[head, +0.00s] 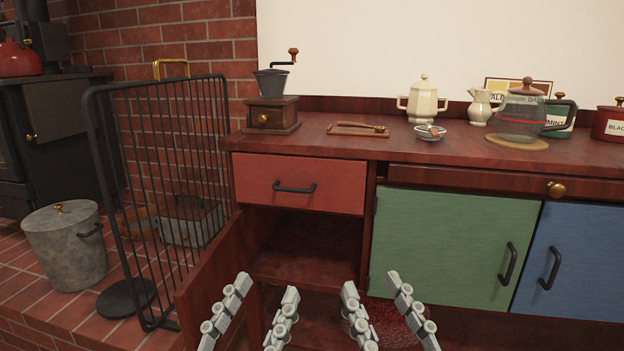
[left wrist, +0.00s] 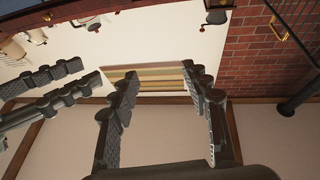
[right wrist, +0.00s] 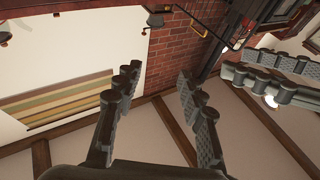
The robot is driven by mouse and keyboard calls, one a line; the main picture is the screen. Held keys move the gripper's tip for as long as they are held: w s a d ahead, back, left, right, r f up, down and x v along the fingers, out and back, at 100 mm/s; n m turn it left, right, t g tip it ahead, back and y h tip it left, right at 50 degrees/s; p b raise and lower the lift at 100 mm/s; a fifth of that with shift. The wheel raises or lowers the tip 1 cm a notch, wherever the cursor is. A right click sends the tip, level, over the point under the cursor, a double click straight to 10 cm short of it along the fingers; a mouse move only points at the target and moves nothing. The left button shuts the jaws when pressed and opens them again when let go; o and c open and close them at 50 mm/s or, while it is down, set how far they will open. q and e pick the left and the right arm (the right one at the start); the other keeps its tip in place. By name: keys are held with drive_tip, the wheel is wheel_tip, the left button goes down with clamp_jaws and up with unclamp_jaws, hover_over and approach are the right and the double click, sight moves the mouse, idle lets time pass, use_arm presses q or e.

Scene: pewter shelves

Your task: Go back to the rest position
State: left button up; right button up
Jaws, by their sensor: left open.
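My left gripper (head: 267,286) is low in the head view, in front of the open cabinet compartment (head: 305,252). Its two fingers are spread with nothing between them, as the left wrist view (left wrist: 158,72) also shows. My right gripper (head: 371,283) is beside it to the right, a short gap apart, in front of the cabinet. Its fingers are also spread and empty, as in the right wrist view (right wrist: 158,72). Both grippers point up and away in the head view. The fingers hide part of the lower cabinet.
A brown cabinet door (head: 222,270) stands open at the left. A red drawer (head: 300,184), green door (head: 452,245) and blue door (head: 578,262) are shut. The countertop (head: 320,150) holds a grinder (head: 271,112) and pots. A black fire screen (head: 165,180) and grey bucket (head: 66,250) stand left.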

use_arm(q)
drive_tip(key=w+a+f+n+g+y+p, duration=0.1)
drive_tip(key=a+f+g+y+p, duration=0.3)
drive_tip(key=f, duration=0.7)
drive_tip(key=w+a+f+g+y+p, duration=0.1)
drive_tip(key=a+f+g+y+p, duration=0.3)
drive_tip(key=f, duration=0.6)
use_arm(e)
drive_tip(key=w+d+f+g+h, duration=0.1)
drive_tip(key=d+f+g+h, duration=0.3)
drive_tip(key=f, duration=0.7)
drive_tip(key=w+d+f+g+h, duration=0.1)
drive_tip(key=d+f+g, duration=0.35)
drive_tip(key=f, duration=0.65)
use_arm(q)
drive_tip(key=s+a+f+n+g+y+p, duration=0.1)
drive_tip(key=s+a+f+g+y+p, duration=0.1)
drive_tip(key=s+a+f+g, duration=0.7)
drive_tip(key=s+a+f+p, duration=0.1)
drive_tip(key=s+a+f, duration=0.3)
drive_tip(key=shift+n+g, duration=0.3)
drive_tip(key=shift+g, duration=0.1)
use_arm(e)
drive_tip(key=s+d+f+m+g+h, duration=0.1)
drive_tip(key=s+d+f+g+h, duration=0.3)
drive_tip(key=s+d+f+g, duration=0.5)
drive_tip(key=s+d+f, duration=0.2)
drive_tip(key=s+f, duration=0.1)
drive_tip(key=shift+s+f+m, duration=0.15)
drive_tip(key=shift+f+m, duration=0.25)
